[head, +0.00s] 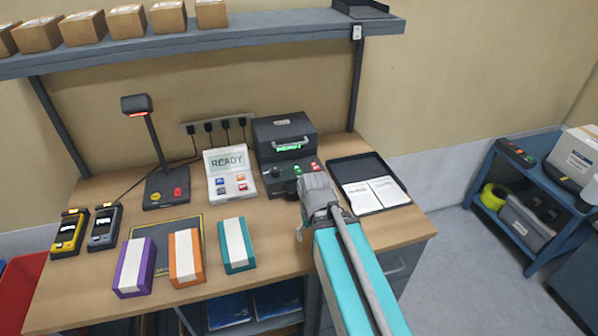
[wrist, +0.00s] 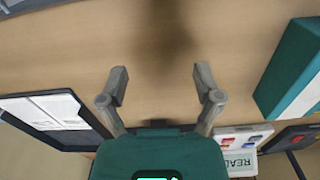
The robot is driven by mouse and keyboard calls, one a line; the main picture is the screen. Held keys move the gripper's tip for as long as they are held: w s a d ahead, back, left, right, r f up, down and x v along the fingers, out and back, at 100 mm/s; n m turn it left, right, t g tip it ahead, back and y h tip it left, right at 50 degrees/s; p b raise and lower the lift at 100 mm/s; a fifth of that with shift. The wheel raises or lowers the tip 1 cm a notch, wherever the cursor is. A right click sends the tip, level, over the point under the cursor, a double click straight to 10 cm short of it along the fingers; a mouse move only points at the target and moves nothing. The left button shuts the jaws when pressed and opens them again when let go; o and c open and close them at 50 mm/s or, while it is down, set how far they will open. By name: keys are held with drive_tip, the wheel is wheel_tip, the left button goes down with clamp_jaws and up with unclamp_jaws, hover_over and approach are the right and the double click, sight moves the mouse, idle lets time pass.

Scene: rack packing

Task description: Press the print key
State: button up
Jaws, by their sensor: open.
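A white panel (head: 220,160) with a READY screen stands on the bench, with several coloured keys (head: 231,184) on its lower face. A dark printer-like machine (head: 284,141) stands beside it, with a green display and small red and green buttons. Key labels are too small to read, so I cannot tell which is the print key. My gripper (wrist: 161,77) is open and empty above bare bench top, in front of the machine and partly covering its front in the head view. Part of the READY panel (wrist: 238,158) shows at lower right in the wrist view.
A black tray (head: 351,167) with papers lies right of the machine. Purple, orange and teal boxes (head: 239,246) stand at the front left. A scanner on a stand (head: 167,183) and two handheld devices (head: 70,232) are further left. A shelf (head: 230,37) with cartons hangs above.

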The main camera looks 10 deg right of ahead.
clamp_jaws()
idle(1.4)
